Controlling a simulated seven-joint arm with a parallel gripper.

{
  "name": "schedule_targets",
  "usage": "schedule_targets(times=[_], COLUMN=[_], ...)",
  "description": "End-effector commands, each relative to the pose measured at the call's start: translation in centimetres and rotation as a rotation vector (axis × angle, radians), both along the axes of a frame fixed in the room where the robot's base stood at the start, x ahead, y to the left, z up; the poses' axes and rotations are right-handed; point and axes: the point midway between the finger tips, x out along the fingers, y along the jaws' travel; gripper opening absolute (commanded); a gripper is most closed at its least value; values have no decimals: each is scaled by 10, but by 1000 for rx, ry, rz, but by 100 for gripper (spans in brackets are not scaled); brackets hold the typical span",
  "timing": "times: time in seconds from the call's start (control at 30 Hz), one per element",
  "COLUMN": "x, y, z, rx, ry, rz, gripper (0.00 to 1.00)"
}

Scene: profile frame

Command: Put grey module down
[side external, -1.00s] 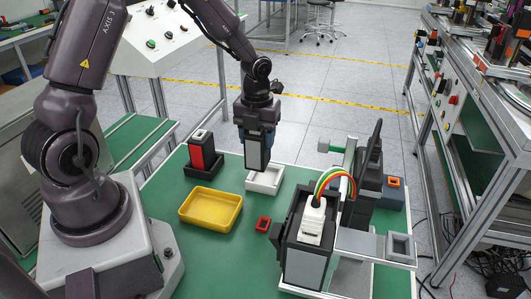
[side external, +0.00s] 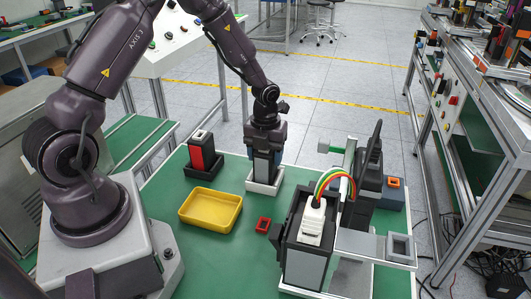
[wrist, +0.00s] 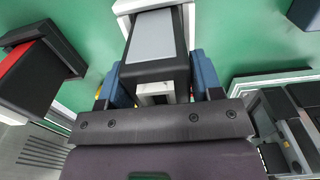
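The grey module (side external: 262,170), grey-faced with black sides, stands upright with its lower end inside the white holder (side external: 264,188). My gripper (side external: 264,158) points down from above with its blue fingers on either side of the module's upper part. In the wrist view the grey face of the module (wrist: 152,38) lies between the blue fingers (wrist: 160,82), which look closed against its sides. The white holder's rim (wrist: 126,6) shows beyond it. Whether the module rests on the holder's floor is hidden.
A red-and-black module (side external: 201,155) stands in a black holder (side external: 203,171) to the left. A yellow tray (side external: 210,226) and a small red frame (side external: 263,225) lie in front. A fixture with a module and coloured wires (side external: 310,225) stands at the right. Green table is bare between them.

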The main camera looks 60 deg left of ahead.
Motion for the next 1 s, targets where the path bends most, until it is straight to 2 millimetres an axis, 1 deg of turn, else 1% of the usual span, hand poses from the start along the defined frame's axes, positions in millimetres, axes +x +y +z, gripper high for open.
schedule_targets(times=[0.03, 0.07, 0.33, 0.47, 0.57, 0.8, 0.9, 1.0], x=[0, 0, 0, 0, 1, 1, 0, 1], y=[0, 0, 0, 0, 1, 1, 1, 0], z=[0, 0, 1, 10, 26, 79, 98, 112], rx=[0, 0, 0, 0, 1, 1, 2, 1], ry=[0, 0, 0, -1, -4, -4, -4, -3], rz=[0, 0, 0, 0, 0, 2, 1, 0], gripper=[71, 78, 78, 78, 78, 78, 78, 78])
